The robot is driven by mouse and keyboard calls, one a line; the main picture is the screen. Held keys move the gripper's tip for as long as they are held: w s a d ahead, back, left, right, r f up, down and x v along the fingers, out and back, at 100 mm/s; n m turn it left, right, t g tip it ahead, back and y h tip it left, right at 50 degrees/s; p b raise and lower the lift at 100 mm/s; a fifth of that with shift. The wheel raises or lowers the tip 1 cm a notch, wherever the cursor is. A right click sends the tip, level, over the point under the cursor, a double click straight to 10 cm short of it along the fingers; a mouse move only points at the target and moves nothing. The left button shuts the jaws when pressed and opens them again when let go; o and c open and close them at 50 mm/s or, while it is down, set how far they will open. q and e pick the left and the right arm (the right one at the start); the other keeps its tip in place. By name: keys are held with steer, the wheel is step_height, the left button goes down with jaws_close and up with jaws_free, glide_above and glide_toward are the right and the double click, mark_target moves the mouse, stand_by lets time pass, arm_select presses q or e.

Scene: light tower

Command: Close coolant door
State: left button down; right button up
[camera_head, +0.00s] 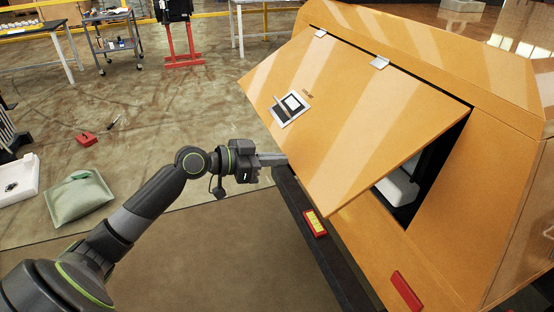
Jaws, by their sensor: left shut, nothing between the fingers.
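The coolant door (350,110) is an orange panel on the slanted side of a large orange machine housing (440,45). It hangs from two silver hinges along its upper edge and stands open, its lower edge swung outward. A silver and black latch (290,108) sits near its left end. Through the gap at the right, a dark opening with a white part (398,188) shows. My left gripper (284,159) is shut and empty, just left of the door's lower edge and below the latch. I cannot tell whether it touches the door. My right gripper is not in view.
A dark rail (318,240) runs along the housing's lower edge, with a yellow and red label (315,223) near it. A red block (406,290) sits lower right. A green-grey sack (78,196) and a white box (18,180) lie on the floor at left. The floor between is mostly clear.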

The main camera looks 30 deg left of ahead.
arm_select(q)
steer(key=shift+w+d+f, duration=0.15)
steer(key=shift+w+f, duration=0.05)
steer(key=shift+f, duration=0.2)
steer(key=shift+f, duration=0.1)
